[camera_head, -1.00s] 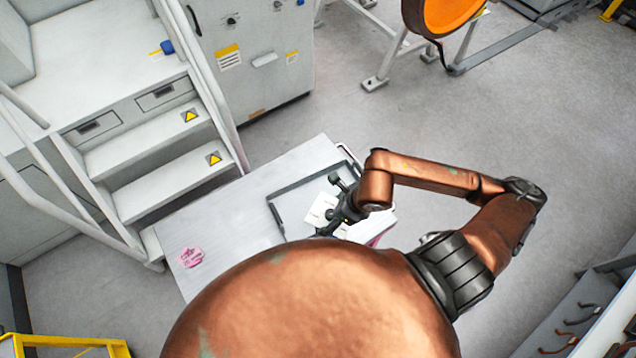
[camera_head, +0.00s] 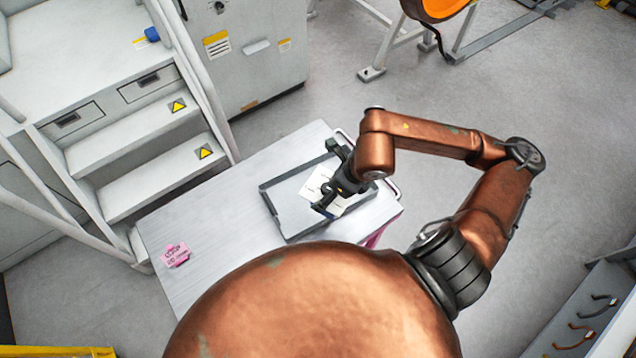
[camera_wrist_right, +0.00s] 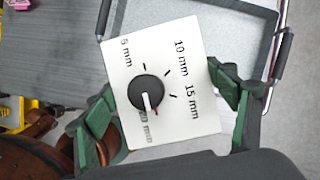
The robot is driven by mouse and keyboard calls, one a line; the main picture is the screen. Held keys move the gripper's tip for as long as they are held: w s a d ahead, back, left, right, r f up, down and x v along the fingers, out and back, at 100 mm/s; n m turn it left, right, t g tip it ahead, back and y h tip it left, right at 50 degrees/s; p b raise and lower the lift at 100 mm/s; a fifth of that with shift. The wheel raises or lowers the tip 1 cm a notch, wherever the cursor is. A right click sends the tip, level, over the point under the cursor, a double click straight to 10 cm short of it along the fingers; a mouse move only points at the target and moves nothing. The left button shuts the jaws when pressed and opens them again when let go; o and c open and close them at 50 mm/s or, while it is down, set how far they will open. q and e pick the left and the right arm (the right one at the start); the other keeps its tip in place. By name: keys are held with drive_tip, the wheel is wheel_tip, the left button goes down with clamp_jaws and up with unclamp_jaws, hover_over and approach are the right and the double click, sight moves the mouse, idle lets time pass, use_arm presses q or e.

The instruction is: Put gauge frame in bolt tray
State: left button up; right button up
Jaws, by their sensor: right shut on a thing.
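The gauge frame is a white plate (camera_head: 318,184) with a black dial and mm marks. It also fills the middle of the right wrist view (camera_wrist_right: 185,65). My right gripper (camera_head: 327,180) is shut on it, with a green-padded finger at each side in the right wrist view (camera_wrist_right: 165,108). The bolt tray (camera_head: 275,208) is a shallow grey tray with a dark rim on the cart top. The plate is over the tray's inside; I cannot tell whether it touches the floor. The gripper hides part of plate and tray. My left gripper is not in view.
The tray stands on a light grey cart (camera_head: 215,235) with a handle at its right end. A pink tag (camera_head: 175,255) lies at the cart's left. Steps with a railing (camera_head: 150,150) stand beside the cart. The cart top between tag and tray is clear.

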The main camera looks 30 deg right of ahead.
sight(326, 174)
drive_tip(key=w, duration=0.1)
drive_tip(key=w+d+f+p, duration=0.1)
drive_tip(key=w, duration=0.1)
drive_tip(key=w+f, duration=0.1)
drive_tip(key=w, duration=0.1)
drive_tip(key=shift+d, duration=0.2)
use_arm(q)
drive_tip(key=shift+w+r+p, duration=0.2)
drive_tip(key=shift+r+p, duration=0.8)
use_arm(e)
drive_tip(key=w+d+f, duration=0.1)
drive_tip(key=w+f, duration=0.3)
drive_tip(key=f, duration=0.5)
drive_tip(key=shift+w+d, duration=0.15)
drive_tip(key=shift+w, duration=0.15)
drive_tip(key=shift+f, duration=0.15)
drive_tip(key=o, duration=2)
drive_tip(key=shift+c, duration=0.2)
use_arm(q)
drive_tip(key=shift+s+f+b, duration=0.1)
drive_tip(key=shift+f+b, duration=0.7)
use_arm(e)
drive_tip(key=v, duration=1.2)
